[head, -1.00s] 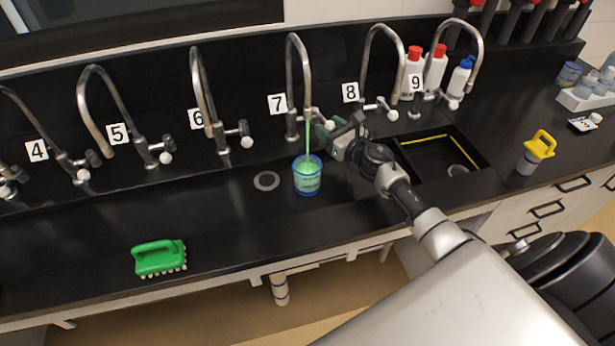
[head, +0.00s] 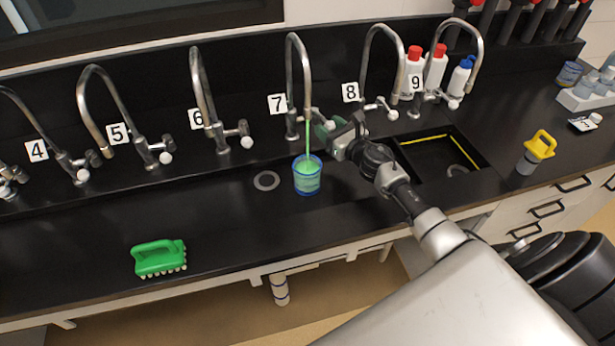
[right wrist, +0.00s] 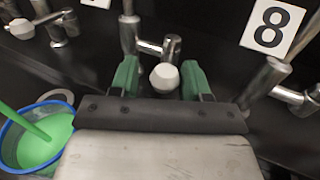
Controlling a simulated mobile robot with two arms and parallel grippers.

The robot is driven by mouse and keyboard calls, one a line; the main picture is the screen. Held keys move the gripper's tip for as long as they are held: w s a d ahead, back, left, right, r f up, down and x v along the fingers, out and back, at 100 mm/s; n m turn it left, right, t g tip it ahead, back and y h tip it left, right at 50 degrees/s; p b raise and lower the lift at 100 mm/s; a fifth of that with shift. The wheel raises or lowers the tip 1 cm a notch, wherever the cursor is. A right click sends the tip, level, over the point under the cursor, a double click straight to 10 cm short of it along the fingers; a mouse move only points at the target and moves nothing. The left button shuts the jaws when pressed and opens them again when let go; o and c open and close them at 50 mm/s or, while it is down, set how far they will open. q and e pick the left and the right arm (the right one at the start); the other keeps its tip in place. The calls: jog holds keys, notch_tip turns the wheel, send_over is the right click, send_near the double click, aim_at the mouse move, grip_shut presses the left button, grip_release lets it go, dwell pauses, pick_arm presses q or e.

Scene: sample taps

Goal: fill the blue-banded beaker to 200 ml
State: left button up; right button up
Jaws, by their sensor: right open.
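The blue-banded beaker (head: 307,178) stands upright under tap 7 (head: 293,85). A green stream runs from the spout into it. In the right wrist view the beaker (right wrist: 32,142) holds green liquid; its graduations are not readable. My right gripper (head: 326,124) is just right of tap 7. In the right wrist view, the green fingers of the gripper (right wrist: 155,78) are open, one on either side of the white-ended tap handle (right wrist: 165,76), with gaps between. My left gripper is not in view.
A green brush (head: 158,259) lies at the front left. Other taps line the back.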

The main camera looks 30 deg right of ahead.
jog(key=shift+a, duration=0.1)
jog(key=s, duration=0.7)
dwell(0.8)
dwell(0.4)
